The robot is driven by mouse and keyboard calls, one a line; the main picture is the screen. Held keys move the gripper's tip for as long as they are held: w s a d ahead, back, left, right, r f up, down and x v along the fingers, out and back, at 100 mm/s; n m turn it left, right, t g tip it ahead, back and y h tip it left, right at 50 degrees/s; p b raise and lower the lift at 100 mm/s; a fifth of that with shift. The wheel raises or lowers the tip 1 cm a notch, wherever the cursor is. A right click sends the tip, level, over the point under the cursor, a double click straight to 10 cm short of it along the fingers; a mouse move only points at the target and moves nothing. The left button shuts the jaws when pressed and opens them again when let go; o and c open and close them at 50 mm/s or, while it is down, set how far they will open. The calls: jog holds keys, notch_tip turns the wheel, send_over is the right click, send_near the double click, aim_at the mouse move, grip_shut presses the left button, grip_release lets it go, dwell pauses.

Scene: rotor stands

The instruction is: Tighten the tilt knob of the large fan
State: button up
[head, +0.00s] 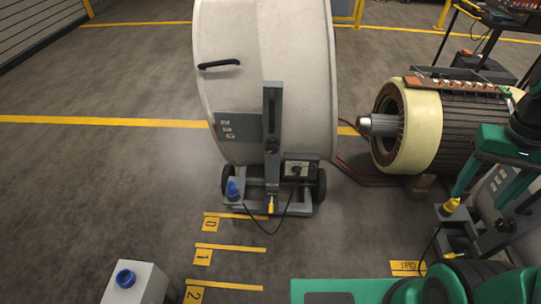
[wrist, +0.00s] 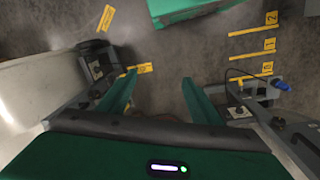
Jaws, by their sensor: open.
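The large fan (head: 300,60) is a big pale drum on a low wheeled stand, at centre in the head view. Its grey upright slotted bracket (head: 271,105) carries a small dark knob (head: 271,146), which looks like the tilt knob. How tight it is cannot be told. My gripper (wrist: 160,78) is open and empty in the wrist view, its two green fingers apart above the floor. In the head view my arm is at the right, well away from the knob. The fan's stand (wrist: 242,112) shows at the right of the wrist view; the knob is not clear there.
A motor stator (head: 410,130) with a shaft stands to the right. Another stand with a yellow knob (head: 450,206) is below it. A grey box (head: 135,284) stands front left. Floor left is clear.

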jog(key=w+a+f+n+h, duration=0.2)
jog(key=w+f+n+h, duration=0.15)
jog(key=w, duration=0.35)
jog(key=w+a+f+n+t+h, duration=0.1)
jog(key=w+f+n+h, duration=0.1)
jog(key=w+f+n, duration=0.45)
jog(key=w+a+f+n+h, duration=0.1)
jog(key=w+a+f+h, duration=0.15)
jog(key=w, duration=0.65)
jog(key=w+a+f+n+t+h, duration=0.1)
jog(key=w+a+f+n+t, duration=0.35)
jog(key=a, duration=0.25)
jog(key=w+a+f+n+t+h, duration=0.1)
jog(key=w+a+f+n+t, duration=0.2)
jog(key=w+a+n, duration=0.25)
jog(key=n+t+y, duration=1)
jog(key=n, duration=0.9)
send_near(272, 151)
jog(key=w, duration=0.8)
jog(key=shift+w+d+f, duration=0.1)
jog(key=shift+w+f, duration=0.05)
jog(key=shift+w, duration=0.05)
jog(key=c, duration=1)
